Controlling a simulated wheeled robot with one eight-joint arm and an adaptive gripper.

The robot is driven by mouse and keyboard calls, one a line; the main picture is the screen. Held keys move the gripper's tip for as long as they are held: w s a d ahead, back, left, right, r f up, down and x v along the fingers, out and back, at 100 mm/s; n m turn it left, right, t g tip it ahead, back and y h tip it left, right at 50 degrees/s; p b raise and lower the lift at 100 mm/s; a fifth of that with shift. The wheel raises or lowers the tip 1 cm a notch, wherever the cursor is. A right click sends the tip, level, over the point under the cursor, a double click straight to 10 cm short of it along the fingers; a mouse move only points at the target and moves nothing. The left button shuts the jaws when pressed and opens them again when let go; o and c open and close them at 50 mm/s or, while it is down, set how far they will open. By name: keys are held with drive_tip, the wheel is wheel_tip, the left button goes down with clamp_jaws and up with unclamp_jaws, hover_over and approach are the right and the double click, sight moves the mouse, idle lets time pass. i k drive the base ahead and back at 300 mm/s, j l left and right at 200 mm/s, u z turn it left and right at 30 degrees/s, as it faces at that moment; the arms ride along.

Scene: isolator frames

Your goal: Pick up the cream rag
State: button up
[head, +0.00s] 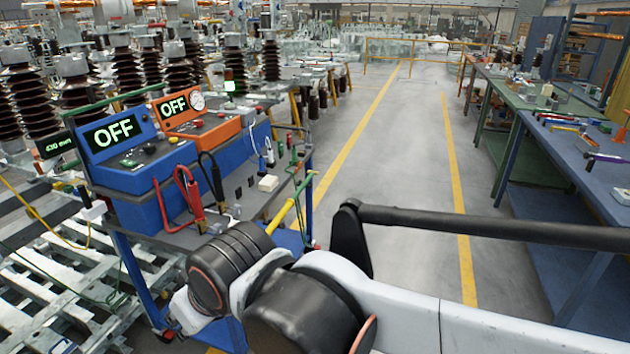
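A small cream item (268,183) lies on the grey top of the blue cart, near its right side. It looks like a small folded block and may be the cream rag, but it is too small to be sure. My arm reaches in from the lower right, in front of the cart, and hides part of the cart's near side. I cannot make out my gripper or its fingers. The cream item shows clear of my arm.
A blue box (135,172) and an orange box (205,128), both reading OFF, stand on the cart, with red and black clamps (190,192) beside them. Metal frames (50,290) lie left. A workbench (590,165) stands right; the aisle (410,150) between is clear.

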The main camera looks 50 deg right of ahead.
sight(269, 183)
drive_tip(key=z, duration=1.25)
drive_tip(key=u, duration=1.2)
drive_tip(key=i+l+z, duration=0.1)
drive_tip(key=z, duration=0.65)
drive_tip(key=i+z, duration=0.85)
drive_tip(key=i+j, duration=0.15)
drive_tip(key=i, duration=0.15)
drive_tip(key=i+j, duration=0.1)
drive_tip(key=i, duration=0.2)
drive_tip(key=z, duration=0.05)
